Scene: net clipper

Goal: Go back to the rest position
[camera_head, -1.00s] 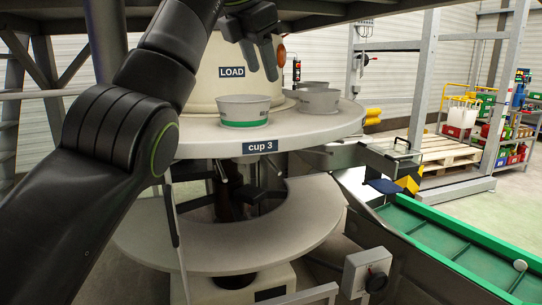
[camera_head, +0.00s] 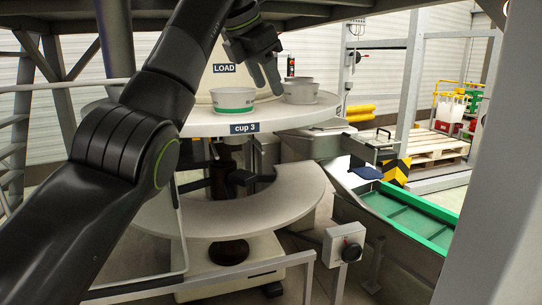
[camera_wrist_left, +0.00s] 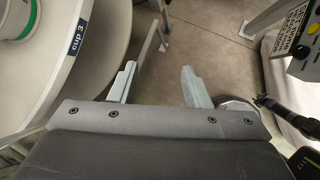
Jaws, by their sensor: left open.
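My left gripper (camera_head: 266,76) is raised in the upper middle of the head view, its two fingers pointing down. It is open, and nothing shows between the fingers. In the left wrist view the open fingers (camera_wrist_left: 160,88) have bare floor beyond them. In the head view the gripper appears above and right of a white cup with a green band (camera_head: 234,101); that cup stands upright on the round upper table (camera_head: 190,124) behind the label "cup 3". My left arm (camera_head: 115,150) covers part of the machine. My right gripper is not in view.
A curved lower shelf (camera_head: 210,216) and a railing with a knob box (camera_head: 342,244) are in front. A green conveyor (camera_head: 408,213) lies right. A grey post (camera_head: 482,210) fills the right edge.

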